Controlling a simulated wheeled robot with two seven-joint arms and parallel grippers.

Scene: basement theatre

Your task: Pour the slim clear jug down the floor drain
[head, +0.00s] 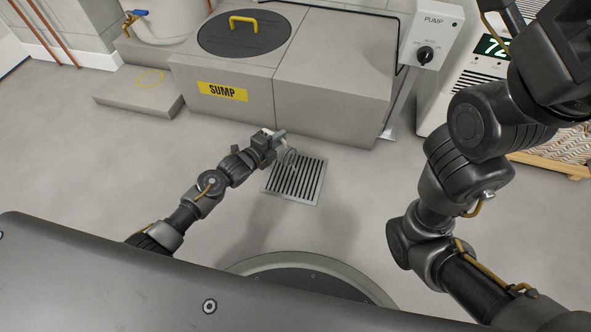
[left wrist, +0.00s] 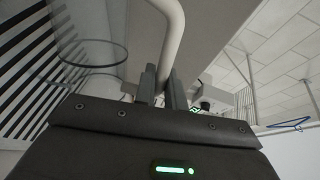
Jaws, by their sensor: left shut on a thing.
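The floor drain (head: 297,181) is a square metal grate with dark slots, set in the grey floor at the middle of the head view. My left gripper (head: 279,138) is at the grate's far left edge in that view. It is shut on the pale curved handle of the slim clear jug (head: 290,157), whose faint see-through outline shows over the grate. In the left wrist view the handle (left wrist: 171,45) runs between the fingers, and the jug's thin round outlines show beside the dark slats. The jug looks tilted; its contents cannot be made out.
A concrete sump block (head: 232,104) with a round dark lid (head: 244,33) stands behind the drain. A pump control box (head: 432,35) and a white unit with a display (head: 492,47) are at upper right. The floor left of the drain is clear.

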